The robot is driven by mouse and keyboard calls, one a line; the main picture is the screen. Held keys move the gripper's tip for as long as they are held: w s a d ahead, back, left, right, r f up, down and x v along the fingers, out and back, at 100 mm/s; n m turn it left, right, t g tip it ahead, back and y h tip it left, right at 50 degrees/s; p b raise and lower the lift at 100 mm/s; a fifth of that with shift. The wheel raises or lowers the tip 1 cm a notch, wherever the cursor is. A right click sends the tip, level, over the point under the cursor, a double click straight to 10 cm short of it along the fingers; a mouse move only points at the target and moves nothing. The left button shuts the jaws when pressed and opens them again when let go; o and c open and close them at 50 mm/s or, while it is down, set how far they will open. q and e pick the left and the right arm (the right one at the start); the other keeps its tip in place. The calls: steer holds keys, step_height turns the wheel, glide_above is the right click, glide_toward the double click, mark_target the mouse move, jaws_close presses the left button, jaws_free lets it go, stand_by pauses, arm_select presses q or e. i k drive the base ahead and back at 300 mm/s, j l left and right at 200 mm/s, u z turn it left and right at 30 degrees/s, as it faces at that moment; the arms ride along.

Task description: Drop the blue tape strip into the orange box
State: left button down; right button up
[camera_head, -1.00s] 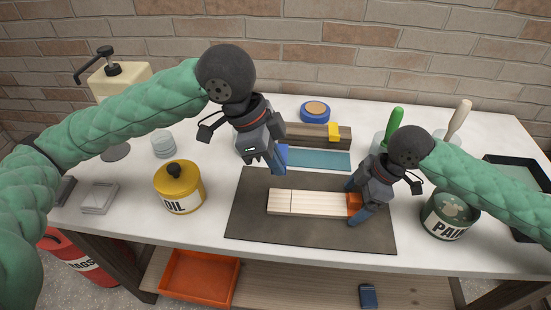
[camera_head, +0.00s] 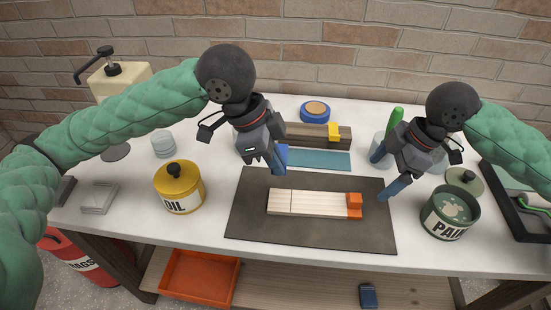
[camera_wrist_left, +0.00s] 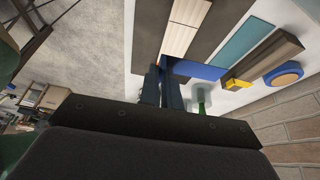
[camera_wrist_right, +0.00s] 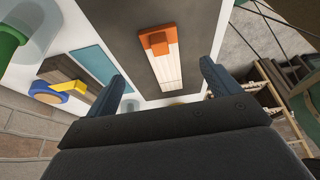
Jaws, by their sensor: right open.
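The blue tape strip (camera_head: 283,153) shows beside the fingertips of my left gripper (camera_head: 277,170), above the back of the dark mat. In the left wrist view, the strip (camera_wrist_left: 198,70) runs sideways from the nearly closed fingers, which look shut on it; the contact is partly hidden. The orange box (camera_head: 205,280) is an open, empty-looking bin on the lower shelf, below the table's front edge at left. My right gripper (camera_head: 388,172) is open and empty above the mat's right edge.
Light wood strips (camera_head: 310,202) with an orange block (camera_head: 354,205) at their right end lie on the dark mat (camera_head: 255,230). A yellow oil tin (camera_head: 180,193) stands left, an open paint tin (camera_head: 450,218) right. A blue tape roll (camera_head: 315,112) lies behind.

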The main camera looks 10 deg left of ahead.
mark_target(195, 279)
steer(key=k, duration=1)
